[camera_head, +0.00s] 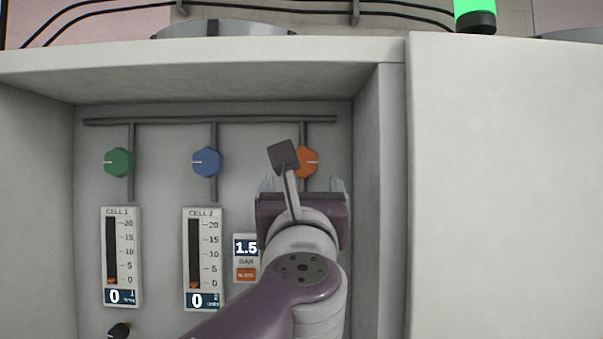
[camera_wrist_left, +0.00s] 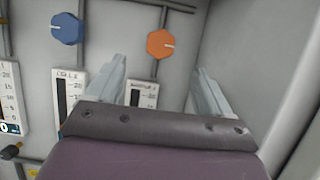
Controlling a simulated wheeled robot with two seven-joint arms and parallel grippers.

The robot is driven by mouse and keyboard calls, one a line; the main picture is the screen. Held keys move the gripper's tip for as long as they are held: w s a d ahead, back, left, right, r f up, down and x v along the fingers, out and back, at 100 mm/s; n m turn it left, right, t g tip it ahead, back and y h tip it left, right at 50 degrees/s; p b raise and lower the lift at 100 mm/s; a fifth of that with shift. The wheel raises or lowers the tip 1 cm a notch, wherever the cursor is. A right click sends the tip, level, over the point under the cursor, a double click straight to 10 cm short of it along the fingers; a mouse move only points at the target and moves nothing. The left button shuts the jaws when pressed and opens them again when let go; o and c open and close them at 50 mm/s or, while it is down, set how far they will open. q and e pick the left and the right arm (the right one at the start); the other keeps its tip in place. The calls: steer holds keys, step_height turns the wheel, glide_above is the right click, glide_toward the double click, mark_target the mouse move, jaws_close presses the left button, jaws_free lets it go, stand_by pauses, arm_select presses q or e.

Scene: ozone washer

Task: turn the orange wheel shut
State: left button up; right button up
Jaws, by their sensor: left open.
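The orange wheel (camera_head: 309,162) is a small faceted knob on a vertical pipe at the right of the panel. In the head view my left arm partly covers it. It shows whole in the left wrist view (camera_wrist_left: 161,44), with a white mark pointing right. My left gripper (camera_head: 303,184) is just below the wheel in the head view. In the left wrist view its two fingers (camera_wrist_left: 158,82) are wide apart and empty, with the wheel beyond and between them, not touched. My right gripper is in neither view.
A blue wheel (camera_head: 208,162) and a green wheel (camera_head: 119,163) sit left of the orange one. Gauges (camera_head: 121,257) and a 1.5 bar display (camera_head: 246,248) are below. The recess side wall (camera_head: 378,200) stands close right of my gripper. A black knob (camera_head: 119,330) is at lower left.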

mark_target(303, 161)
arm_select(q)
steer(key=p+x, duration=0.7)
steer(key=x, duration=0.5)
steer(key=shift+w+p, duration=0.15)
steer(key=shift+p, duration=0.2)
steer(key=shift+w, duration=0.15)
steer(key=shift+s+d+r, duration=0.15)
steer(key=shift+s, duration=0.4)
steer(key=shift+w, duration=0.3)
steer(key=c, duration=0.7)
steer(key=shift+c, duration=1.4)
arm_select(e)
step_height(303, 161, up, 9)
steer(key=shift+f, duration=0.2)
